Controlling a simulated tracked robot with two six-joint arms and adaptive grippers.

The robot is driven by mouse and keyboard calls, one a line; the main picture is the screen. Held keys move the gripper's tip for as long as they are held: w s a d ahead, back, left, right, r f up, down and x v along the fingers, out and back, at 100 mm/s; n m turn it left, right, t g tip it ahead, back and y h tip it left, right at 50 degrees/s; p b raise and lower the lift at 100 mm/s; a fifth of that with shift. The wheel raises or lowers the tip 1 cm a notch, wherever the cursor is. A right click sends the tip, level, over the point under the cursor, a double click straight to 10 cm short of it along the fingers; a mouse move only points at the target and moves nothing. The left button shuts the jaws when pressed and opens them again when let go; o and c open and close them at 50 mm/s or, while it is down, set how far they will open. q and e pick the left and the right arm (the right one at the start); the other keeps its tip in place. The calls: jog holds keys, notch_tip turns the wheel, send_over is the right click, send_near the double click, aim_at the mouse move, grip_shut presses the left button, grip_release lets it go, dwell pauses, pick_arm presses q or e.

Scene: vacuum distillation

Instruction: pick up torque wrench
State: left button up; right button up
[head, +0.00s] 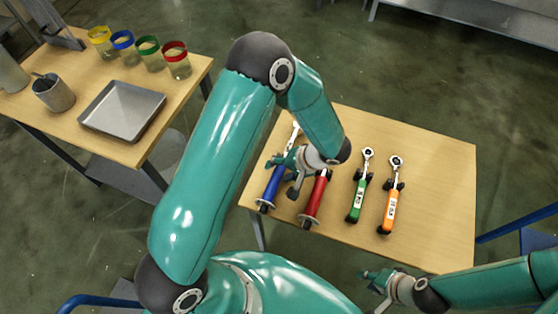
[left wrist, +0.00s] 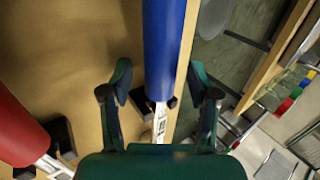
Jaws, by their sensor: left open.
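Several torque wrenches lie side by side on the wooden table. The blue-handled wrench (head: 271,188) is leftmost, then the red-handled (head: 314,199), green-handled (head: 356,200) and orange-handled (head: 391,203) ones. My left gripper (head: 284,174) is open over the blue wrench and hides part of it and the red one's upper part. In the left wrist view, the blue handle (left wrist: 164,45) runs between the spread fingers, with a gap on each side; the palm hides the wrench's lower part. The red wrench (left wrist: 15,130) lies to the left there. My right gripper (head: 376,284) is at the bottom, away from the wrenches; its jaws are unclear.
The wrenches rest on small black supports on the table (head: 440,190), whose right side is clear. A second table (head: 95,143) at left holds a metal tray (head: 122,110), a grey cup (head: 54,93) and several colour-rimmed beakers (head: 176,62). Blue metal frames stand at the right edge.

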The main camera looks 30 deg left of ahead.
pick_arm(q)
grip_shut()
jog(key=shift+r, duration=0.1)
jog(key=shift+w+r, duration=0.1)
dwell(0.4)
jog(key=shift+r, duration=0.4)
notch_tip(320, 180, up, 19)
jog(key=b, duration=0.2)
jog(key=c, duration=0.6)
grip_release()
grip_shut()
